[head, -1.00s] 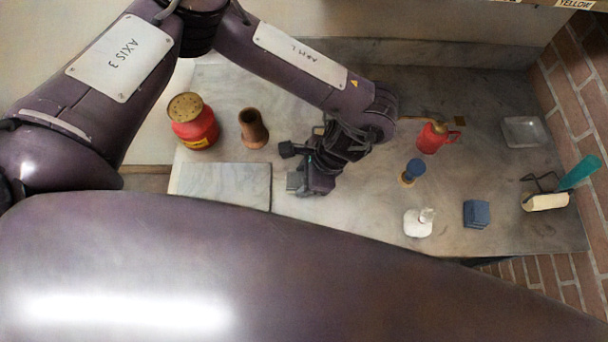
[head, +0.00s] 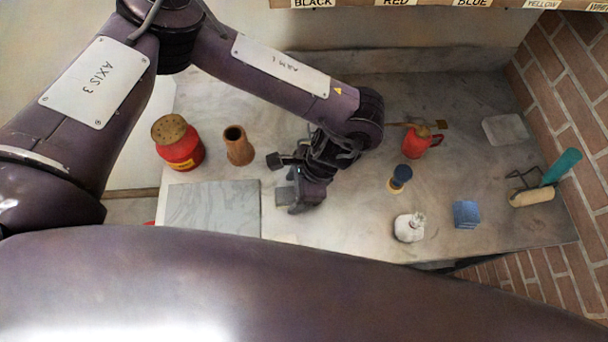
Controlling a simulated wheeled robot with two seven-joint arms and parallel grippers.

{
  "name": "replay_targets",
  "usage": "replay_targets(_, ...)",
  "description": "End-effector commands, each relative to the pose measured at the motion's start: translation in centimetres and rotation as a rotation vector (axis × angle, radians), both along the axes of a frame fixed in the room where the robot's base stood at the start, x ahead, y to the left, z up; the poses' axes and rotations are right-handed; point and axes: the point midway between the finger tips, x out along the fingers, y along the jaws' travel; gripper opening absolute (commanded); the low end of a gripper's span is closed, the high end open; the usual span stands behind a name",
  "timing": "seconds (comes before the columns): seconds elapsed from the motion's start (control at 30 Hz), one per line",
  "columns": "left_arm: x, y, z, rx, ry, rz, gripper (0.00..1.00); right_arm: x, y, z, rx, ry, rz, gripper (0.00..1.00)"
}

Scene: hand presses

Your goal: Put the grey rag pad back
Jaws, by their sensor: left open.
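My left gripper (head: 280,178) is open above the table (head: 345,225), between the marble slab and the small bottles. Its fingers point left in the head view. A small light grey block (head: 285,196) shows at the lower finger. I cannot tell whether it is the grey rag pad or part of the finger. No other grey pad can be made out; my left wrist hides the table beneath it. My right gripper is not in view.
A marble slab (head: 213,207), red jar (head: 180,146) and brown pot (head: 238,147) stand left. To the right are a red can (head: 417,143), blue-topped stamp (head: 400,177), white bottle (head: 408,228), blue block (head: 466,214), clear tray (head: 505,130) and roller (head: 532,197).

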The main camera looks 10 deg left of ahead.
Motion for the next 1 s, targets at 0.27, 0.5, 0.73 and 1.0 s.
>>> replay_targets(0.27,0.8,-2.2,5.3,0.001,-0.007,-0.004,0.63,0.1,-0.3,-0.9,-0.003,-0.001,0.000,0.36)
replay_targets(0.5,1.1,-3.6,8.8,0.001,-0.004,-0.002,0.63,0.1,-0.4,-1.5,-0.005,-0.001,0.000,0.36)
replay_targets(0.73,1.1,-4.0,10.0,0.001,0.000,-0.001,0.63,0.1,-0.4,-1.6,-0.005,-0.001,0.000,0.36)
replay_targets(1.0,1.1,-4.0,9.9,0.001,0.000,0.000,0.63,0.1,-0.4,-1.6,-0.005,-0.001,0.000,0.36)
